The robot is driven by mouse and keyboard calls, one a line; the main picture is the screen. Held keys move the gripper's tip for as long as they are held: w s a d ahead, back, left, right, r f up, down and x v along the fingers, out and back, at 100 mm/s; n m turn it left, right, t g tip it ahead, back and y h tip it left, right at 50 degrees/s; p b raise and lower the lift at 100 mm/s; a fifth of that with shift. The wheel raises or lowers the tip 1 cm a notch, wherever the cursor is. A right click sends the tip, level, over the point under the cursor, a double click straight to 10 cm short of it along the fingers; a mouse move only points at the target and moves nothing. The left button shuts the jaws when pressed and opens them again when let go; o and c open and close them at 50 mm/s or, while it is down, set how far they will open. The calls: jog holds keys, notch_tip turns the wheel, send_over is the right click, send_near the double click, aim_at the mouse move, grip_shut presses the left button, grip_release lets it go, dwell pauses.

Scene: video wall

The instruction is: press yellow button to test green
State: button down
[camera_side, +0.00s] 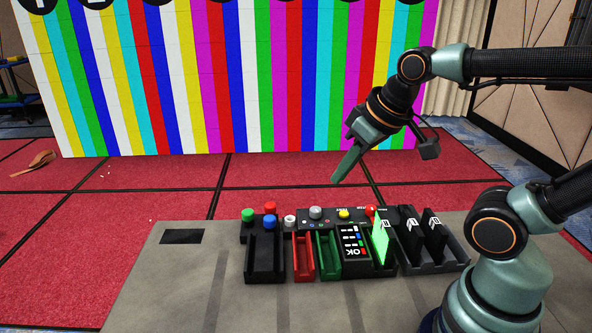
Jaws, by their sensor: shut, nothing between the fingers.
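The yellow button (343,213) is on a dark button panel in the middle of the bench, between a grey knob (315,212) and a red button (370,210). A bright green card (380,244) stands tilted in a slot just right of a black tester panel (354,243) that reads "OK" in red. My gripper (335,180) is shut and empty. It points down and left, in the air above the yellow button and apart from it.
Left of the panel are green (247,215), red (270,207), blue (269,222) and white (290,221) knobs. A black tray (264,270), a red tray (303,265) and a green tray (328,263) look empty. Black cards (435,236) stand in a rack at right.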

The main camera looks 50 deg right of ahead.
jog(key=m+g, duration=0.6)
jog(key=m, duration=0.3)
send_over(343, 213)
jog(key=shift+w+f, duration=0.15)
jog(key=shift+f, duration=2.55)
jog(key=f, duration=1.4)
jog(key=shift+s, duration=0.2)
